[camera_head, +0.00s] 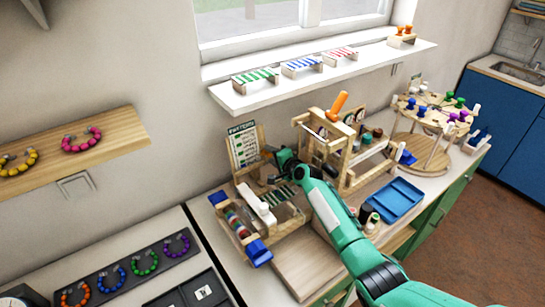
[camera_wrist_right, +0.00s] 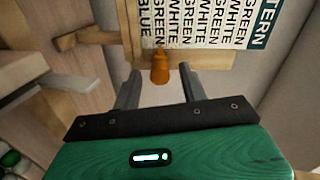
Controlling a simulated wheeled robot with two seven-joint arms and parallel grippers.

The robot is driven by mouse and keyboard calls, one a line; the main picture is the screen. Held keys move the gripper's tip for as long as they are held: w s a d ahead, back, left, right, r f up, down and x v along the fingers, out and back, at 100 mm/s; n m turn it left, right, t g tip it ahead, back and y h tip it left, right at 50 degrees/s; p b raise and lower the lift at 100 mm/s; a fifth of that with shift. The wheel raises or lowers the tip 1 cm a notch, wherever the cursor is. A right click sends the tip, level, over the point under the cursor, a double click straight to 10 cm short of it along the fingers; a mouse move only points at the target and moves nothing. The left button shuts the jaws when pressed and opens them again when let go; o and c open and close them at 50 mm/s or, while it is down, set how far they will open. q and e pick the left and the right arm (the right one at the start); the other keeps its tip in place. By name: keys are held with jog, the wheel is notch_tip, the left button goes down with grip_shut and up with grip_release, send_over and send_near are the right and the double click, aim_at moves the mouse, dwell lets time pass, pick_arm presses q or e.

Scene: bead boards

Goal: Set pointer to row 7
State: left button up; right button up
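The pattern board (camera_head: 245,145) stands upright against the wall on the wooden bead stand. In the right wrist view its card (camera_wrist_right: 205,22) shows sideways lines reading BLUE, GREEN and WHITE, with the header at the right end. The orange pointer (camera_wrist_right: 160,66) sits at the card's near edge, level with the GREEN line beside BLUE. Row numbers are not visible. My right gripper (camera_wrist_right: 158,78) is open, with one finger on each side of the pointer and gaps visible; it also shows near the board in the head view (camera_head: 278,160). My left gripper is not in view.
A wooden frame with an orange handle (camera_head: 338,104) stands just right of my gripper. A blue tray (camera_head: 391,199) and small jars lie nearer the front. A white shelf (camera_head: 290,84) overhangs behind. A bare wooden board (camera_head: 306,264) lies at the front.

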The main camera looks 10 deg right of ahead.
jog(key=shift+s+d+r, duration=0.1)
jog(key=shift+s+d, duration=0.1)
jog(key=shift+s, duration=0.3)
jog(key=v, duration=1.1)
